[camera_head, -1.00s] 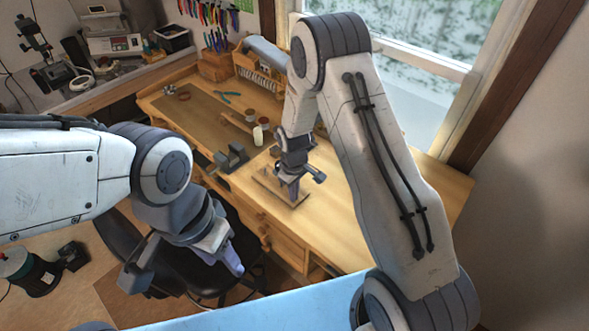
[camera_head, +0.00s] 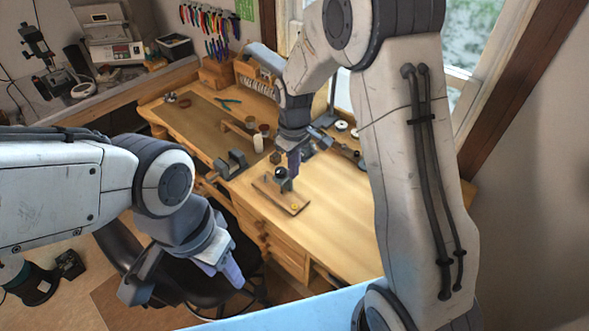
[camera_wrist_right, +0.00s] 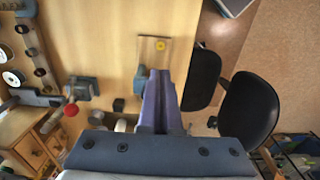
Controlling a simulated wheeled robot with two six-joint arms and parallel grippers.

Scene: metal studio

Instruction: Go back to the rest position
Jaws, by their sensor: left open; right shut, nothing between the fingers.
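My right gripper (camera_head: 294,168) is above the wooden workbench (camera_head: 345,225), its fingers together and empty. In the right wrist view its closed fingers (camera_wrist_right: 158,85) point toward a small wooden board. This board (camera_head: 270,190) lies flat on the bench, with a small yellow round piece (camera_head: 294,206) on it; the piece also shows in the wrist view (camera_wrist_right: 160,46). A small dark-topped object (camera_head: 281,174) stands at the board's far side, close below the right fingers. My left gripper (camera_head: 232,272) hangs at the lower left, off the bench, in front of a black chair. It is open and holds nothing visible.
A grey vise (camera_head: 232,165), jars (camera_head: 258,142) and a tool rack (camera_head: 258,80) stand on the bench's left and back. The black chair (camera_head: 190,285) is before the bench. A window (camera_head: 470,40) is behind. The bench's front right is clear.

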